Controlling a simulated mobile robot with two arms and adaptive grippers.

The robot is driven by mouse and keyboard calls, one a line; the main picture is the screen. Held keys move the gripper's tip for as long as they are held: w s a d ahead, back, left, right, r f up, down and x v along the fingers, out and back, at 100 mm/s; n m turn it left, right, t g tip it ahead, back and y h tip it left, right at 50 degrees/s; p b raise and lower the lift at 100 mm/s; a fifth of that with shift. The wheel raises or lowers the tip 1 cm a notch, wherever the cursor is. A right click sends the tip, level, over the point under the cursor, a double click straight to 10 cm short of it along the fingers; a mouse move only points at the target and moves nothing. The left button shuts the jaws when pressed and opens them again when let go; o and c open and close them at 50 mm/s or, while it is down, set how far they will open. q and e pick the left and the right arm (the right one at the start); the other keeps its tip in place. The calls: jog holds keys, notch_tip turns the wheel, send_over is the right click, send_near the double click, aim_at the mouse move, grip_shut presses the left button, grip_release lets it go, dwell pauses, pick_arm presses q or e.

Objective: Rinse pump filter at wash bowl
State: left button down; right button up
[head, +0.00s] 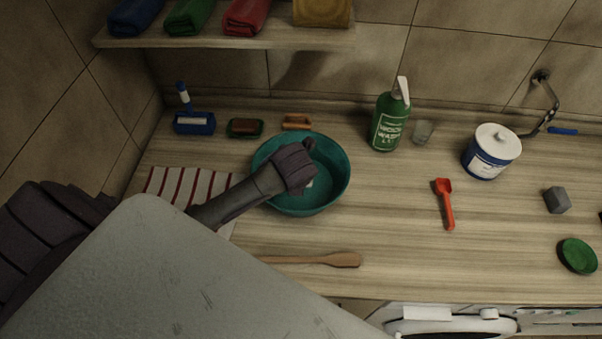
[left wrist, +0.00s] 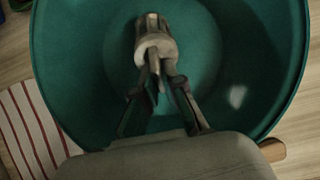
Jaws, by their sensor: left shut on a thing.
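The teal wash bowl (head: 335,187) stands on the wooden counter, and its inside fills much of the left wrist view (left wrist: 70,50). My left gripper (head: 294,168) is over the bowl. In the left wrist view its fingers (left wrist: 160,88) are shut on the pump filter (left wrist: 154,48), a pale, short cylinder with a stem and a slotted far end. The filter is within the bowl's outline; I cannot tell whether it touches the bottom. In the head view the gripper hides most of it. My right gripper is not in view.
A red-striped cloth (head: 160,184) lies left of the bowl, a wooden spatula (head: 335,260) in front. Behind are a soap dish (head: 244,128) and a brown brush (head: 297,122). A green bottle (head: 387,125), glass (head: 422,132), white tub (head: 491,152) and red scoop (head: 445,203) stand or lie right.

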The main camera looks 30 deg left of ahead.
pick_arm(q)
jog(key=shift+r, duration=0.1)
dwell(0.5)
notch_tip(320, 180, up, 13)
dwell(1.2)
dwell(2.0)
notch_tip(320, 180, up, 4)
jog(key=shift+f, duration=0.15)
dwell(0.9)
